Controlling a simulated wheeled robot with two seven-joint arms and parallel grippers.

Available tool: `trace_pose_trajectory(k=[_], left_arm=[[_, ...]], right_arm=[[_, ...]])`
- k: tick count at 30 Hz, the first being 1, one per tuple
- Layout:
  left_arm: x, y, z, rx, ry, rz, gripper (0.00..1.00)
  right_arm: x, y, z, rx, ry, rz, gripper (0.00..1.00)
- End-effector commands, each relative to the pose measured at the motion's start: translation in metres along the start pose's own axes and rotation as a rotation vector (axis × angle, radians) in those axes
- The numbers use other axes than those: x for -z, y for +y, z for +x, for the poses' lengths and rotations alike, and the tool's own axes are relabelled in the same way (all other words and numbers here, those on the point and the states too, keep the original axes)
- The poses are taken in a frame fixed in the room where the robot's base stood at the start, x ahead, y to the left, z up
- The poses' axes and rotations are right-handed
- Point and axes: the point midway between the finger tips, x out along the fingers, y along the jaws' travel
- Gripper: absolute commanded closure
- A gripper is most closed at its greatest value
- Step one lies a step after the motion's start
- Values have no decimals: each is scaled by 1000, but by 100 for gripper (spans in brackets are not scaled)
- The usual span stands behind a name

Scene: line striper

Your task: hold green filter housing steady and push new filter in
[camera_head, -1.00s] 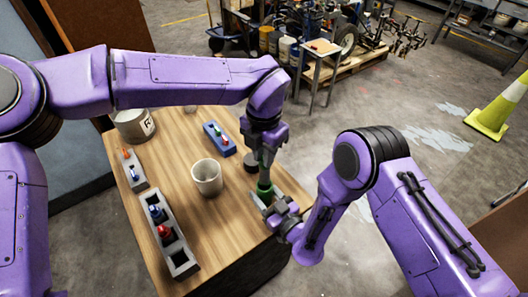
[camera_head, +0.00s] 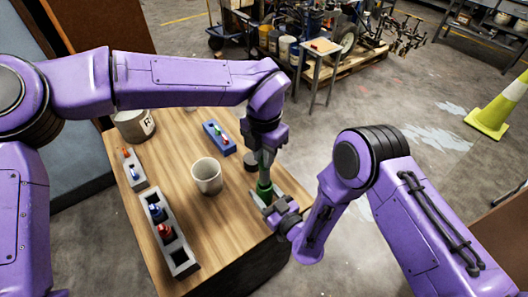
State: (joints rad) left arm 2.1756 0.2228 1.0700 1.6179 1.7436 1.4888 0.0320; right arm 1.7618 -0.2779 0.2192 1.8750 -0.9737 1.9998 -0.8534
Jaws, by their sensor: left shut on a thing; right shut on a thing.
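The green filter housing (camera_head: 264,189) stands upright near the table's right edge. My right gripper (camera_head: 269,206) is low beside it, shut on the housing, its fingers partly hiding the lower part. My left gripper (camera_head: 264,168) points down directly above the housing, with its fingertips close to the housing's top. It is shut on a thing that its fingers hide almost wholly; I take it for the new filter. I cannot tell how deep it sits in the housing.
On the wooden table (camera_head: 225,232) stand a white cup (camera_head: 207,177), a blue tray (camera_head: 219,138), a long grey tray (camera_head: 183,262), a smaller grey tray (camera_head: 136,175) and a grey-white can (camera_head: 130,126). A dark round piece (camera_head: 250,162) lies close behind the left gripper.

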Motion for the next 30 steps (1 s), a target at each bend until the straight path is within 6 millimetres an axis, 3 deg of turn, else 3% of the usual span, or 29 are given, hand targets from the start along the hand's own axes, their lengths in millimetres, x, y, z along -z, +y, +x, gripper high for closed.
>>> trace_pose_trajectory(k=[30], left_arm=[[0,0,11,0,0,0,100]], right_arm=[[0,0,0,0,1,0,92]])
